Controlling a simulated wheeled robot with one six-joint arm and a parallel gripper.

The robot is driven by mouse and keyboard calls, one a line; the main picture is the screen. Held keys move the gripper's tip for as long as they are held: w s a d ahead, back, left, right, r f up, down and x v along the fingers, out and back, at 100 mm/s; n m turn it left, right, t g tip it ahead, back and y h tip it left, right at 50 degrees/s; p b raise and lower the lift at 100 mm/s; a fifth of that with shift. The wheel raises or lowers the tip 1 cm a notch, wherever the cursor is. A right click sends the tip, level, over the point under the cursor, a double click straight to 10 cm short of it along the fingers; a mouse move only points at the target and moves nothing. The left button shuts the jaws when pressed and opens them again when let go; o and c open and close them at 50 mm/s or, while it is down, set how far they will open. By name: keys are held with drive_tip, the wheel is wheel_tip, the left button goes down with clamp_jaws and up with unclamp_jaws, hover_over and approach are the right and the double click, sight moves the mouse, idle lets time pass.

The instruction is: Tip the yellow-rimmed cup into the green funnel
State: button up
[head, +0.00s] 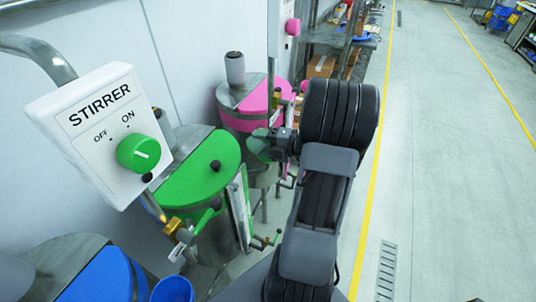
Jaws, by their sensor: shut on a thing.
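My gripper (276,143), at the end of my dark arm, is beside the pink-lidded drum and to the right of the green-lidded drum. It is shut on a small dull green thing (258,146), partly hidden by the gripper; I cannot tell what it is. I cannot make out a yellow-rimmed cup or a green funnel.
A white STIRRER box (97,135) with a green dial is at left. The pink-lidded drum (245,122) carries a grey cylinder (235,68). A blue-lidded drum (95,280) and blue cup-like vessel (172,289) are at lower left. The floor (445,160) at right is clear.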

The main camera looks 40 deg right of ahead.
sight(256, 152)
drive_tip(key=shift+a+f+n, duration=0.15)
drive_tip(key=shift+f+n, duration=0.15)
drive_tip(key=shift+f, duration=0.05)
drive_tip(key=shift+r, duration=0.15)
drive_tip(key=f+n+b, duration=0.1)
drive_tip(key=b, duration=0.3)
drive_tip(key=shift+h, duration=0.4)
drive_tip(key=a+r+n+h+p, duration=0.1)
drive_tip(key=a+n+p, duration=0.1)
drive_tip(key=n, duration=0.1)
drive_tip(key=shift+s+r+g+h, duration=0.3)
drive_tip(key=shift+r+g+h, duration=0.05)
drive_tip(key=shift+g+h, duration=0.05)
wheel_tip(256, 152, down, 3)
drive_tip(key=n+h+b, duration=0.1)
drive_tip(key=n+b, duration=0.1)
drive_tip(key=shift+b, duration=0.35)
drive_tip(key=shift+a+r+n+h+p, duration=0.15)
drive_tip(key=shift+r+n+h+p, duration=0.15)
drive_tip(key=shift+r+n+h, duration=0.35)
drive_tip(key=a+n+h+b, duration=0.1)
drive_tip(key=b, duration=0.1)
drive_tip(key=a+n+h+b, duration=0.1)
drive_tip(key=a+n+b, duration=0.1)
drive_tip(key=b, duration=0.1)
drive_tip(key=s+a+f+n+h+b, duration=0.1)
drive_tip(key=n+b, duration=0.1)
drive_tip(key=shift+s+a+t+h+b, duration=0.1)
drive_tip(key=shift+a+t+h+b, duration=0.15)
drive_tip(key=shift+a+t+b, duration=0.15)
